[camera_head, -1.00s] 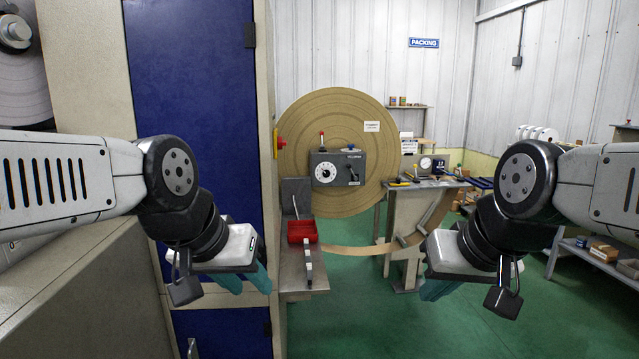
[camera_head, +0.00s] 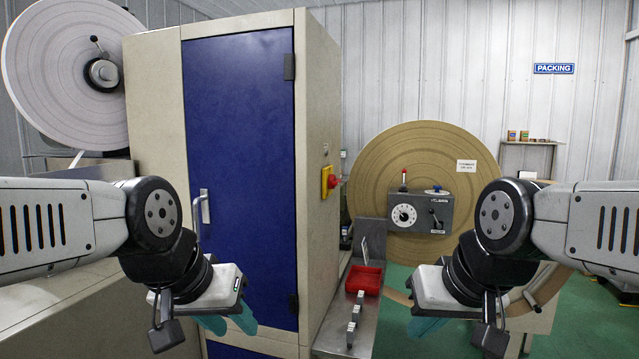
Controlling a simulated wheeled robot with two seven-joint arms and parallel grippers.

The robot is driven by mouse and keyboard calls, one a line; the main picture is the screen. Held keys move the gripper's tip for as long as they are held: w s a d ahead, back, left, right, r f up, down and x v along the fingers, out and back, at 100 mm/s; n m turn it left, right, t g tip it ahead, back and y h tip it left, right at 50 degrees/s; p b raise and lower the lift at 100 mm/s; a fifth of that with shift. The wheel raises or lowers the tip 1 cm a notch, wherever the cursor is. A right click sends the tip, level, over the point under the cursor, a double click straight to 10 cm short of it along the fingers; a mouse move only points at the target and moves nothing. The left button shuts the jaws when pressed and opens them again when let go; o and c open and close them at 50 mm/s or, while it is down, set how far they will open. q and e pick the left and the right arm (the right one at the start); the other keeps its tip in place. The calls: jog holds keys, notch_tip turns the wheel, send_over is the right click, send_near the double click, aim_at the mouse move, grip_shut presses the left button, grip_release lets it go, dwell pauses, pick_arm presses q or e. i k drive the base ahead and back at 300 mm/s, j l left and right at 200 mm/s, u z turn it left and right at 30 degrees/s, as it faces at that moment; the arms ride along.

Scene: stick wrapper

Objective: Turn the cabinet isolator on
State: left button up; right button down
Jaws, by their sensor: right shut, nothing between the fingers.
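The cabinet isolator (camera_head: 329,181) is a red knob on a yellow plate, on the right side wall of the tall cabinet (camera_head: 320,120) with a blue door. I see it edge-on, so its switch position cannot be told. My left gripper (camera_head: 228,325) is in front of the blue door, low and left of the isolator, apart from it. Its teal fingertips point away from me, and their gap is unclear. My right gripper (camera_head: 427,328) is shut and empty, low and right of the isolator, near the metal shelf. Neither gripper touches the isolator.
A metal shelf (camera_head: 335,335) with a red tray (camera_head: 364,281) and small upright blocks juts out beside the cabinet. Behind it stand a grey control box (camera_head: 421,213) and a large brown reel (camera_head: 400,150). Green floor is open at the right.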

aim_at(333, 182)
jog(key=u, duration=0.6)
jog(key=i+l+u, duration=0.15)
jog(key=l+u, duration=0.6)
jog(key=u, duration=0.15)
jog(key=l+u, duration=0.55)
jog(key=l, duration=0.4)
jog(key=k+l+u, duration=0.1)
jog(key=l, duration=0.4)
jog(key=k+l, duration=0.1)
jog(key=l, duration=0.4)
jog(key=l+u, duration=0.15)
jog(key=l, duration=0.35)
jog(key=k+l+u, duration=0.1)
jog(key=l, duration=0.35)
jog(key=k+l+u, duration=0.1)
jog(key=l, duration=0.35)
jog(key=k+l, duration=0.05)
